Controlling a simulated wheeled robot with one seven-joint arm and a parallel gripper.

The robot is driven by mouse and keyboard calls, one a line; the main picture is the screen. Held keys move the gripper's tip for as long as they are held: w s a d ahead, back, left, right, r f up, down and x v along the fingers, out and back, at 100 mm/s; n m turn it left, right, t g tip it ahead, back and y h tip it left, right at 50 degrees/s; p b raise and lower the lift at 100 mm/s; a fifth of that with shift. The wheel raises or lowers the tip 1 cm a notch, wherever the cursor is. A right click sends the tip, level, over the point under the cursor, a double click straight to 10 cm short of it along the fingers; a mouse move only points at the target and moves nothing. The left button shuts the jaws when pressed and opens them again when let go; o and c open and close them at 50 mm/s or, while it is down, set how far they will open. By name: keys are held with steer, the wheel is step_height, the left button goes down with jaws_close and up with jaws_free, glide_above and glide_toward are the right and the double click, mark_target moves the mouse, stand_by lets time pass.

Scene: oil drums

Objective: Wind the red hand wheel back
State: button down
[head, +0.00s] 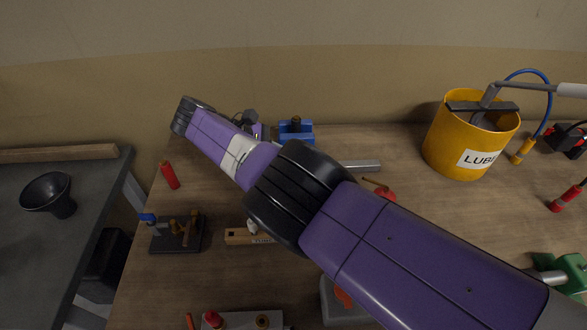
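No red hand wheel shows clearly in the head view. A small red rounded part (385,193) with a thin brass-coloured stem shows just past my purple arm, which hides some of it; I cannot tell whether it is the wheel. A red knob (212,319) sits on a light grey block at the bottom edge. My arm crosses the picture from lower right to upper left. My gripper (254,122) seems to be the small grey and purple part behind the forearm, left of a blue block. Its fingers are mostly hidden, so its opening and any contact cannot be made out.
A yellow LUBE bucket (450,140) with a pump handle and blue hose stands back right. A blue block (296,131) stands near the wall. A dark plate with brass fittings (177,234) lies left. A red cylinder (169,175) lies near the bench's left edge.

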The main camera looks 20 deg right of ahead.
steer(key=shift+a+f+b, duration=0.1)
steer(key=shift+f+b, duration=0.05)
steer(key=shift+b, duration=0.15)
stand_by(0.4)
steer(key=c, duration=1.4)
jaws_free()
